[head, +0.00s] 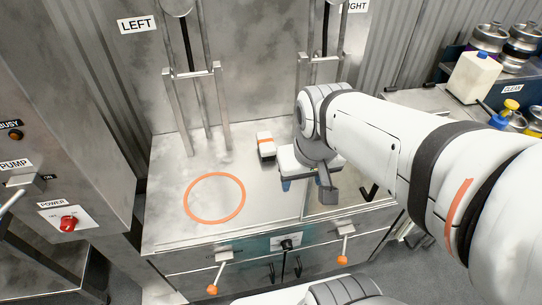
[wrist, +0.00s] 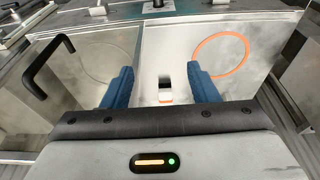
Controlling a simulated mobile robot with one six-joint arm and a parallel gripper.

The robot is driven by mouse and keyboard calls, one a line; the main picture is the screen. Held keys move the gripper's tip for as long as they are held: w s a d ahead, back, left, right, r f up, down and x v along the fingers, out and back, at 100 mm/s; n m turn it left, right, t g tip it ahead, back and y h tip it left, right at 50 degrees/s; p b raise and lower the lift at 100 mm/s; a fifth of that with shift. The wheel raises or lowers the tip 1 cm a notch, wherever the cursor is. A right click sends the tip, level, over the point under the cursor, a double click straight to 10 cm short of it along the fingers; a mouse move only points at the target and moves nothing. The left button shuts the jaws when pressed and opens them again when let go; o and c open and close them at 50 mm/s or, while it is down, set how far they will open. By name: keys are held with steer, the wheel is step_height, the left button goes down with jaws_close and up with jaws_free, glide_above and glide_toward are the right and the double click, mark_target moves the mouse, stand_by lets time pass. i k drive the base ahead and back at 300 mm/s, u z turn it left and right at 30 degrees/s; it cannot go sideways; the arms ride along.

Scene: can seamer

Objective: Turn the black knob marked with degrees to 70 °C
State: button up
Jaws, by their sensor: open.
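On the front panel below the worktop, a black knob-like part (head: 286,244) sits on a pale plate between two orange-tipped levers. Its markings are too small to read, so I cannot tell whether it carries degrees or where it points. My gripper (head: 290,184) is above the worktop, behind and above that panel, apart from the black part. In the wrist view my gripper (wrist: 160,88) shows its two blue fingers spread wide with nothing between them. In the head view one blue fingertip shows; the other is hidden.
A small white and orange block (head: 266,146) lies on the steel worktop. An orange ring (head: 214,198) is marked left of it. Orange-tipped levers (head: 213,288) and (head: 343,257) stick out in front. A red power knob (head: 68,223) is at left. A white jug (head: 473,77) stands at right.

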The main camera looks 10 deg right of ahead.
mark_target(287, 245)
steer(key=k, duration=0.25)
steer(key=z, duration=0.75)
steer(key=k, duration=1.95)
steer(key=u, duration=0.6)
steer(key=i, duration=1)
steer(key=u, duration=0.05)
